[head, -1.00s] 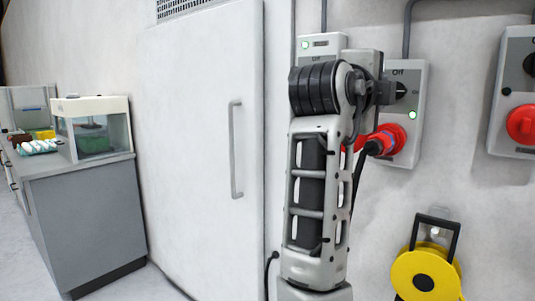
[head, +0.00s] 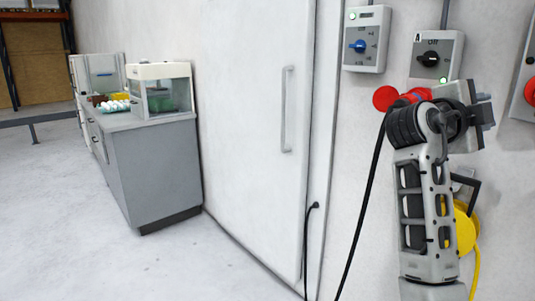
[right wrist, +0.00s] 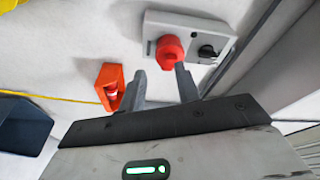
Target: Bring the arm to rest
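My right arm (head: 424,205) rises at the right of the head view, its upper end in front of the wall. My right gripper (right wrist: 160,70) shows in the right wrist view with its two fingers apart and nothing between them. Beyond the fingertips is a red knob (right wrist: 169,52) on a grey switch box (right wrist: 205,30); I cannot tell the exact gap. In the head view the gripper itself is mostly hidden at the arm's far end. My left gripper is not in view.
Switch boxes (head: 366,38) and a red plug (head: 386,97) with a black cable are on the wall. A tall white door (head: 250,130) stands left of them. A grey counter (head: 155,170) holds a glass-fronted case (head: 160,92) and eggs (head: 116,106). The floor (head: 90,250) is clear.

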